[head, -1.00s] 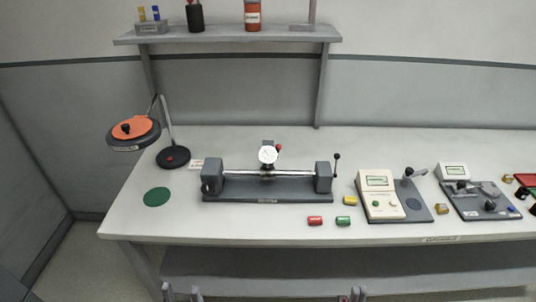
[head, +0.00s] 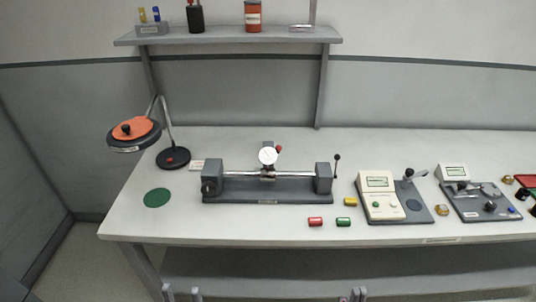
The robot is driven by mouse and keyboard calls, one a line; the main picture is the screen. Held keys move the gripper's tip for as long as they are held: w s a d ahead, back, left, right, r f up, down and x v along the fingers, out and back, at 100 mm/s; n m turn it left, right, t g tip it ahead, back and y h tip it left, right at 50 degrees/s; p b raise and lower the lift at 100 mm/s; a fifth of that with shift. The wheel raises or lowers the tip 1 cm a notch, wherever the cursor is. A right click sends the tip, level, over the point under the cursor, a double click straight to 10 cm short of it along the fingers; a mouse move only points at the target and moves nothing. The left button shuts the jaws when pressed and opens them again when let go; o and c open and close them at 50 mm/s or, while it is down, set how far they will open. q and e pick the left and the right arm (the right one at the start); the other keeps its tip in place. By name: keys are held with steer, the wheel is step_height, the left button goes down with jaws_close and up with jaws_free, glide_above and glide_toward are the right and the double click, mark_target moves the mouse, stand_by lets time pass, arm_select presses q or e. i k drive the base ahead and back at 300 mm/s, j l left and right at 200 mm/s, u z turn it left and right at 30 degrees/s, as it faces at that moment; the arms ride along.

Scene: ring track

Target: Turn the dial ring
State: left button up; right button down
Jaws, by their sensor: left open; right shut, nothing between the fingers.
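The dial gauge (head: 268,156) has a round white face with a ring around it. It stands upright at the middle of a grey bench fixture (head: 268,195), on the horizontal steel bar between two end blocks. A small red knob (head: 279,148) sits at its upper right. The ring's marks are too small to read. My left gripper (head: 182,294) shows at the bottom edge, open, with its fingertips apart and nothing between them. My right gripper (head: 352,295) is at the bottom edge to the right, shut and empty. Both are in front of the table, well away from the gauge.
A lamp-like magnifier (head: 135,136) and a green disc (head: 157,198) are at the left. Red (head: 315,222), green (head: 343,222) and yellow (head: 350,202) pieces lie right of the fixture. A cream meter (head: 380,197) stands further right. A shelf (head: 225,37) hangs above. The front table strip is mostly clear.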

mark_target(266, 160)
steer(key=i+j, duration=0.8)
steer(key=j, duration=0.2)
steer(key=l+z, duration=0.05)
